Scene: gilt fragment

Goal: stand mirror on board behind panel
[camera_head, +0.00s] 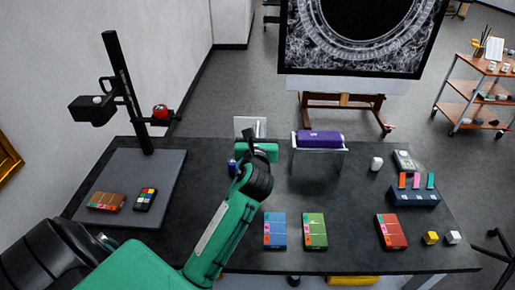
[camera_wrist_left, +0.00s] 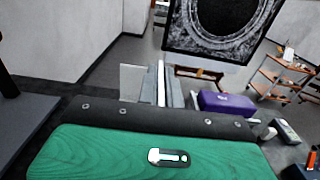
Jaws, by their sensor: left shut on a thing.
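My left gripper (camera_head: 258,132) is at the back middle of the dark table, partly hidden by its own wrist. It is shut on a pale, thin, upright plate that looks like the mirror (camera_head: 243,124); the plate also shows in the left wrist view (camera_wrist_left: 131,79), beside the fingers (camera_wrist_left: 164,88). The grey board (camera_head: 160,180) lies at the table's left, apart from the gripper. A small brown block, perhaps the panel (camera_head: 106,201), lies on its front part. My right gripper is not in view.
A dark post (camera_head: 127,92) with a camera arm rises behind the board. A colour chart (camera_head: 145,199) lies beside the brown block. A purple roll (camera_head: 320,138) rests on a white stand. Several coloured boxes, including a blue one (camera_head: 275,231), lie at the front right.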

